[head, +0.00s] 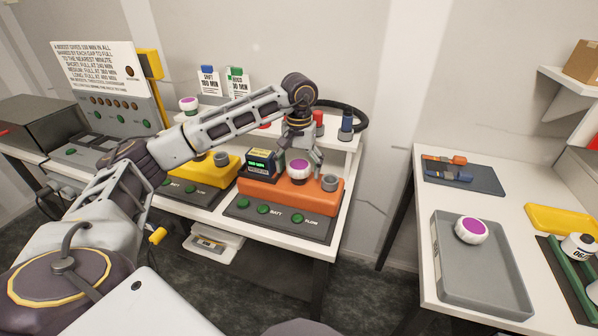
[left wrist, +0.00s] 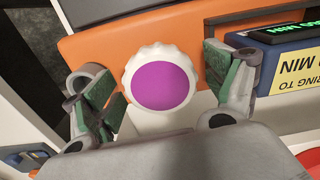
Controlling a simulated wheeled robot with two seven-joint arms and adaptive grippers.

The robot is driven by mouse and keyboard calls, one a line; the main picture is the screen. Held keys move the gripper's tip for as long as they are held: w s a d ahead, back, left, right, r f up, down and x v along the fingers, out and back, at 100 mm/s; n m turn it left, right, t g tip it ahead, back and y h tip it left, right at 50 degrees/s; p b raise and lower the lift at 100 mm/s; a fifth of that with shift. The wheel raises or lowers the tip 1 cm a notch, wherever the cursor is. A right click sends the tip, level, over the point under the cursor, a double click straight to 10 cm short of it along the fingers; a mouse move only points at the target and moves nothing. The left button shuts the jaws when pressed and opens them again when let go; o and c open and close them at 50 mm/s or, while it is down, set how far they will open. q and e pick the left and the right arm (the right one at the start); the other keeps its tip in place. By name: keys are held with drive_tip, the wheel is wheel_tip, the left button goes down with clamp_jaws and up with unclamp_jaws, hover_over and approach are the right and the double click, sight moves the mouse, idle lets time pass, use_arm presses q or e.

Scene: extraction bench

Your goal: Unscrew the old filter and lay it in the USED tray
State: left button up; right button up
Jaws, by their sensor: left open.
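A white ribbed filter with a purple top (head: 299,169) stands on the orange unit (head: 292,194) on the bench. My left gripper (head: 303,150) is over it, pointing down. In the left wrist view the filter (left wrist: 161,80) lies between the two open green-padded fingers, with gaps on both sides. A second filter of the same look (head: 471,229) rests in a grey tray (head: 474,279) on the right table. The tray's label is too small to read. My right gripper is not in view.
A blue box with a lit display (head: 262,165) stands beside the filter, close to one finger in the wrist view. A grey round port (head: 329,183) is on its other side. A yellow unit (head: 213,172) is to the left. A floor gap separates bench and right table.

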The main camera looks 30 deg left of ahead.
use_arm(q)
drive_tip(key=shift+m+b, duration=0.35)
drive_tip(key=shift+m, duration=2.25)
drive_tip(key=c, duration=1.2)
drive_tip(key=shift+n, duration=0.3)
drive_tip(key=shift+n, duration=1.8)
